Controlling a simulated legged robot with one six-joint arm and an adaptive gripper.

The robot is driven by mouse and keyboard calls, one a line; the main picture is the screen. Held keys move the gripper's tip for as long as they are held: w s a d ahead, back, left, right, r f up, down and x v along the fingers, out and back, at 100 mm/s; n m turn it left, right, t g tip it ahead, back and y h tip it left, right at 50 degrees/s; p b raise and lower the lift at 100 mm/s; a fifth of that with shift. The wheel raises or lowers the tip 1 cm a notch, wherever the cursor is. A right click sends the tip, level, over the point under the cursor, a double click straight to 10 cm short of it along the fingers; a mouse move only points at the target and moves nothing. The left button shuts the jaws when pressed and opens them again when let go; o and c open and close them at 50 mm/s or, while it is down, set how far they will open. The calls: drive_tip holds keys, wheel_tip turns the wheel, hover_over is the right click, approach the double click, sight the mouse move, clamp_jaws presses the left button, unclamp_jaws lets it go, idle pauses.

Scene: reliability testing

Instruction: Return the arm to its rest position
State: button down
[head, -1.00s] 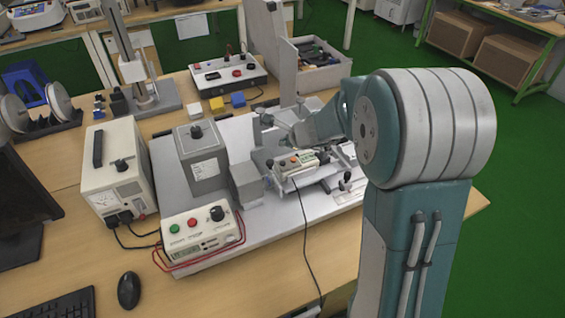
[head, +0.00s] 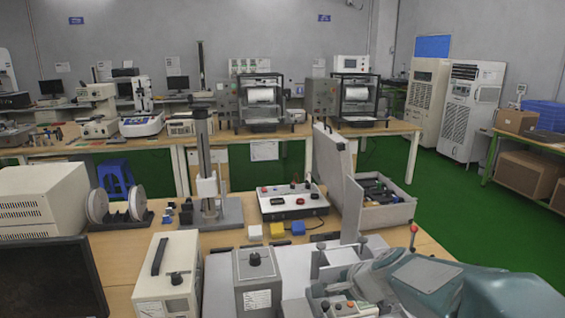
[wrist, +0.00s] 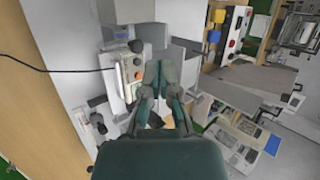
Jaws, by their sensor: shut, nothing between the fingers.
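My teal and grey arm (head: 440,285) is low at the bottom right of the head view, over the near end of the bench. My gripper (wrist: 160,68) shows in the wrist view with its two fingers together and nothing between them. Its tips are above the grey test fixture, just right of a cream control box (wrist: 129,76) with coloured buttons. Part of that box also shows at the lower edge of the head view (head: 346,308). The fingertips are not clearly visible in the head view. Whether they touch the fixture I cannot tell.
A grey box with a knob (head: 257,284) and a cream power unit (head: 168,280) stand left of the arm. An upright stand (head: 207,180), a switch box (head: 292,204) and an open grey case (head: 385,215) are behind. Green floor (head: 455,195) is clear at the right.

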drive_tip(key=s+d+r+n+g+h, duration=0.1)
drive_tip(key=s+d+r+n+h, duration=0.1)
drive_tip(key=s+n, duration=0.5)
drive_tip(key=s+d+r+n+h, duration=0.2)
drive_tip(key=s+n, duration=0.4)
drive_tip(key=s, duration=1)
drive_tip(key=shift+n+g+h, duration=0.4)
